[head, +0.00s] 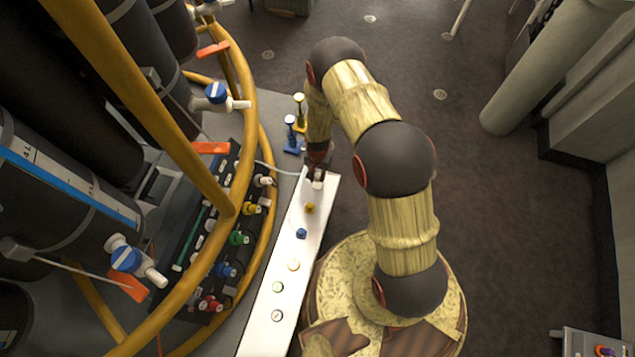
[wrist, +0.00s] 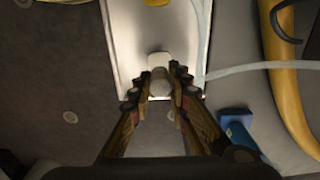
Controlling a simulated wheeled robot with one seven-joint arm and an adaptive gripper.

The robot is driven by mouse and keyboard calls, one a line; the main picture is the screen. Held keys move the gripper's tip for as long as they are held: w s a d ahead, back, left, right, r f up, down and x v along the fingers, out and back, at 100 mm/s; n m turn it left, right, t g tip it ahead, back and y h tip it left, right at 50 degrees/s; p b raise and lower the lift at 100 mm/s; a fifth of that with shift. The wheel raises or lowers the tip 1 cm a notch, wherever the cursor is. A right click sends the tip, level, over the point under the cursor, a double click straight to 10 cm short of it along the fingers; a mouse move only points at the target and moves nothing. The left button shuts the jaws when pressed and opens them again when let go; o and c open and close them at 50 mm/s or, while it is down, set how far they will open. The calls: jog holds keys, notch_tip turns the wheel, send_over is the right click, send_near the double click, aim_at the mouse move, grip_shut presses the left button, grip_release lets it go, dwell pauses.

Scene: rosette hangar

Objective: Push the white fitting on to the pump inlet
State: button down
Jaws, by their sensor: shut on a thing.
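My gripper (head: 318,168) is over the far end of a long white board (head: 270,300). In the wrist view, its two fingers (wrist: 161,92) are closed on the rounded white fitting (wrist: 160,80), with a pale block beyond it over the board. The fitting also shows as a small white piece (head: 317,185) below my gripper in the head view. A dark panel (head: 196,240) left of the board carries several ports with white, yellow, green, blue and red ends. I cannot tell which is the pump inlet. The fitting is apart from that panel.
A pale hose (head: 278,170) runs from the panel to the board's far end. A yellow-based post (head: 300,112) and a blue-based post (head: 290,135) stand just beyond. Yellow rails (head: 262,190) curve between panel and board. Small coloured pieces sit along the board.

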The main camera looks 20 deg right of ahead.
jog(key=shift+r, duration=0.5)
jog(key=shift+w+d+r+n+t, duration=0.15)
jog(key=shift+w+n+t, duration=0.15)
jog(key=shift+w+n, duration=0.15)
jog(key=a+r+n+t+y, duration=0.6)
jog(key=a+r+n+y, duration=0.4)
jog(key=a+r, duration=0.75)
jog(key=w+a+f+n, duration=0.1)
jog(key=w+a+f, duration=0.2)
jog(key=a, duration=0.1)
jog(key=shift+w+a+f+h, duration=0.2)
jog(key=shift+a+h, duration=0.1)
jog(key=shift+a, duration=0.1)
jog(key=shift+w+a+f, duration=0.25)
jog(key=shift+a, duration=0.05)
dwell(1.9)
